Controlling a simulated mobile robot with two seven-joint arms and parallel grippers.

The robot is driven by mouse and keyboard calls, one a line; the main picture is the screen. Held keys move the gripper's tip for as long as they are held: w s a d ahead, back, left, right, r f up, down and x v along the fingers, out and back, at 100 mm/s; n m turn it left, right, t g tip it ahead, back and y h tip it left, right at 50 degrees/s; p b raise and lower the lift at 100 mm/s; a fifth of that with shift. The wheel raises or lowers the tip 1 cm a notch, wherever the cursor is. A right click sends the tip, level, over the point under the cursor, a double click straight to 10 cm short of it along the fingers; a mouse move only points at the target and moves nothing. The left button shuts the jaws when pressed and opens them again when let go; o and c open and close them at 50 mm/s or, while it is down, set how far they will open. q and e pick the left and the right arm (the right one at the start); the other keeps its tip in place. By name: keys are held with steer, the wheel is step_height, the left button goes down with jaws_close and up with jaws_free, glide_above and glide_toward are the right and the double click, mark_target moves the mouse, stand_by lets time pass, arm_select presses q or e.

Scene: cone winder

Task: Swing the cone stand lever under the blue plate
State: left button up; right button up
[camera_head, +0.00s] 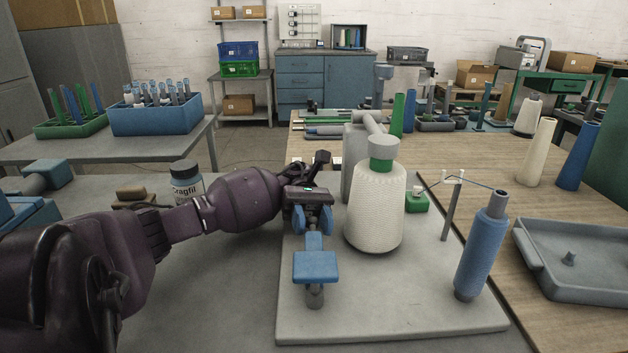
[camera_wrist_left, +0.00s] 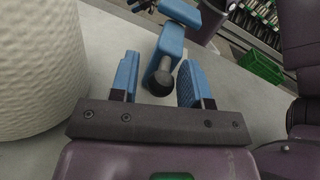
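The blue plate (camera_head: 315,266) sits on a short grey post at the front of the grey base plate; it also shows at the top of the left wrist view (camera_wrist_left: 184,12). The blue lever (camera_head: 314,241) runs from beside it toward my left gripper (camera_head: 313,221). In the left wrist view the lever (camera_wrist_left: 170,42) ends in a round black knob (camera_wrist_left: 160,83). My left gripper's blue fingers (camera_wrist_left: 158,85) are open, one on each side of the knob, with gaps showing. The head view hides the knob behind the gripper. My right gripper is not in view.
A large white yarn cone (camera_head: 375,215) with a green top stands just right of my left gripper. A blue yarn package (camera_head: 482,250) stands at the base's right edge. A grey tray (camera_head: 585,292) lies farther right. The grey base (camera_head: 400,318) is bare in front.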

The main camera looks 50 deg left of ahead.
arm_select(q)
steer(key=shift+o, duration=0.7)
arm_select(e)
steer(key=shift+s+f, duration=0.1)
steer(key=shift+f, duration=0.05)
arm_select(q)
steer(key=shift+r, duration=0.3)
step_height(320, 180, up, 6)
steer(key=shift+f+p, duration=0.1)
steer(key=shift+p, duration=0.75)
step_height(320, 180, up, 14)
steer(key=p, duration=0.2)
steer(key=shift+f+p, duration=0.15)
steer(key=shift+p, duration=0.15)
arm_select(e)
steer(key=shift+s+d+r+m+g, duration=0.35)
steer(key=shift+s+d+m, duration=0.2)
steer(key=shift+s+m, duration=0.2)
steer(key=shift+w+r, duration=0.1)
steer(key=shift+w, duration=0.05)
